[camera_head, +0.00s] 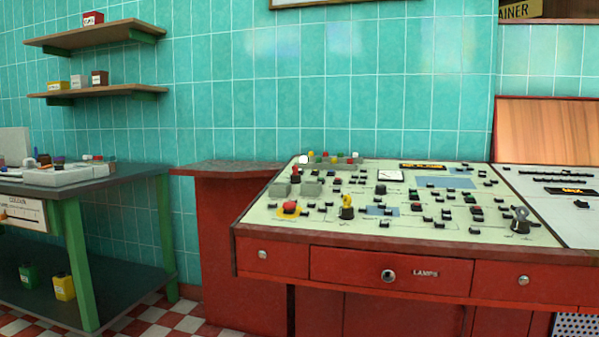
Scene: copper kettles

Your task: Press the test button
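A sloping pale control panel (340,226) tops a red desk with drawers. It carries many small buttons, switches and lamps. A red mushroom button (289,207) on a yellow base sits at its front left. A yellow-topped knob (346,206) stands right of it. A red-topped control (295,171) and a row of coloured lamps are at the back left. The small labels are too small to read, so I cannot tell which control is the test button. Neither of my grippers is in view.
A green-legged workbench (120,184) with small items stands at the left. Two wall shelves (95,36) hold small boxes. Checkered floor (180,322) shows between bench and desk. A second panel (560,205) adjoins at the right. Drawer knobs stick out from the desk front.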

